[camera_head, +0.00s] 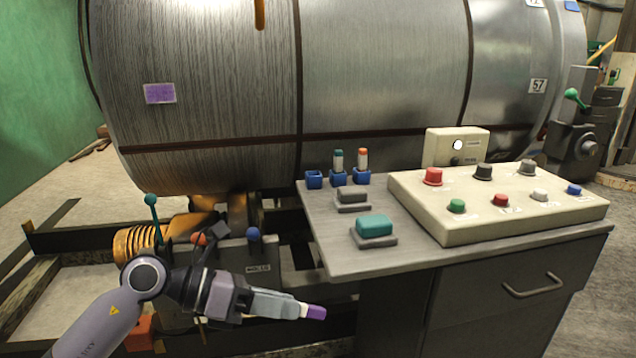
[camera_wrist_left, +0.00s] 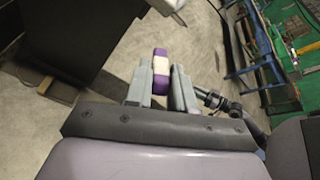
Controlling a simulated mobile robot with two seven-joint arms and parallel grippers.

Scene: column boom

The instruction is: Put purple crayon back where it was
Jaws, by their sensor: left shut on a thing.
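The purple crayon (camera_head: 316,312) has a purple tip and a pale band. My left gripper (camera_head: 290,306) is shut on it, in front of and below the table's front edge. In the left wrist view the crayon (camera_wrist_left: 160,68) sits between the two fingers (camera_wrist_left: 160,88). On the table's back left are three small blue holders: the left one (camera_head: 314,180) is empty, the middle one (camera_head: 338,179) holds a teal crayon (camera_head: 338,160), and the right one (camera_head: 362,177) holds an orange crayon (camera_head: 362,158). A purple mark (camera_head: 160,93) is on the metal cylinder. My right gripper is not in view.
The table (camera_head: 330,242) carries a grey block (camera_head: 352,195), a teal block (camera_head: 375,226) and a cream control panel (camera_head: 480,225) with several coloured buttons. Levers with blue (camera_head: 253,234) and green (camera_head: 151,200) knobs rise near my left arm.

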